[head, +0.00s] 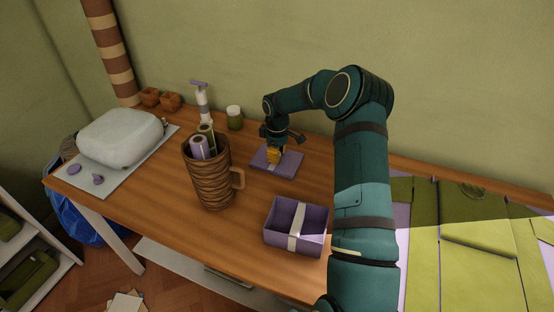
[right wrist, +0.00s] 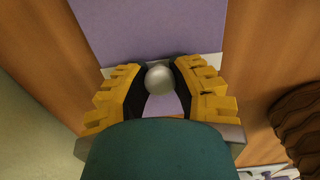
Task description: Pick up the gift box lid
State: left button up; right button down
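The gift box lid (head: 280,161) is a flat purple square with a pale ribbon band. It lies on the wooden table, or very close to it, behind the open purple gift box (head: 297,228). My right gripper (head: 273,155) points down over the lid. In the right wrist view, the yellow-and-black fingers (right wrist: 160,80) stand on either side of a round silvery knob (right wrist: 159,77) on the lid (right wrist: 150,30), and the dark pads appear to touch it on both sides. My left gripper is not in view.
A brown woven mug-shaped holder (head: 210,180) with rolls stands left of the lid. A pump bottle (head: 203,104) and a green jar (head: 234,118) stand behind. A pale bag (head: 120,136) sits far left. Green folded items (head: 480,240) lie at right.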

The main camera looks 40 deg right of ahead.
dwell(0.3)
notch_tip(320, 180, up, 10)
jog(key=shift+p, duration=1.05)
jog(key=shift+r, duration=0.1)
